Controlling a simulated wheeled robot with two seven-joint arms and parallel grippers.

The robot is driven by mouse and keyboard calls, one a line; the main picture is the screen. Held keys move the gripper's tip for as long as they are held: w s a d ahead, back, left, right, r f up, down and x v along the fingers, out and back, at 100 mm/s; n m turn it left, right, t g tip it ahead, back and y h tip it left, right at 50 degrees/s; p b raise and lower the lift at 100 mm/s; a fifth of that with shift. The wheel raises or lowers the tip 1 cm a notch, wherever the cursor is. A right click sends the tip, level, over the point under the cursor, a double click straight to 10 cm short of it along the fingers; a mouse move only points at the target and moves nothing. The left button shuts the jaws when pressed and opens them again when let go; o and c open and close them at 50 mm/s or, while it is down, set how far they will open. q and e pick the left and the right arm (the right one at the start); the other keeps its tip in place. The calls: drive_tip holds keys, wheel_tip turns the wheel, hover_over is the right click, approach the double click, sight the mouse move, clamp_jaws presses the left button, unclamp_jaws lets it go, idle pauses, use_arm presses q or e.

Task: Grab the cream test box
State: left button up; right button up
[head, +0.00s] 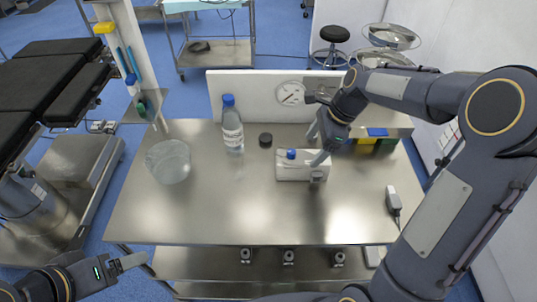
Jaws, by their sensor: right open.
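The cream test box (291,173) lies on the steel table, right of its middle, with a small blue-topped part on it. My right gripper (317,146) is open at the box's right end. One finger overlaps the box's front right part in the picture, and the other shows farther back. Contact between finger and box cannot be told. My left gripper (122,264) is at the lower left, off the table's front left corner and far from the box. Its jaw opening is not clear.
A clear bowl (168,163) and a blue-capped water bottle (232,128) stand on the left. A dark round lid (265,140) lies behind the box. A grey handheld device (393,201) lies near the right edge. The table (240,215) is bare in front.

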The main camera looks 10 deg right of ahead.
sight(305, 156)
drive_tip(key=x, duration=0.8)
drive_tip(key=shift+w+f, duration=0.1)
drive_tip(key=shift+w, duration=0.1)
drive_tip(key=c, duration=1.3)
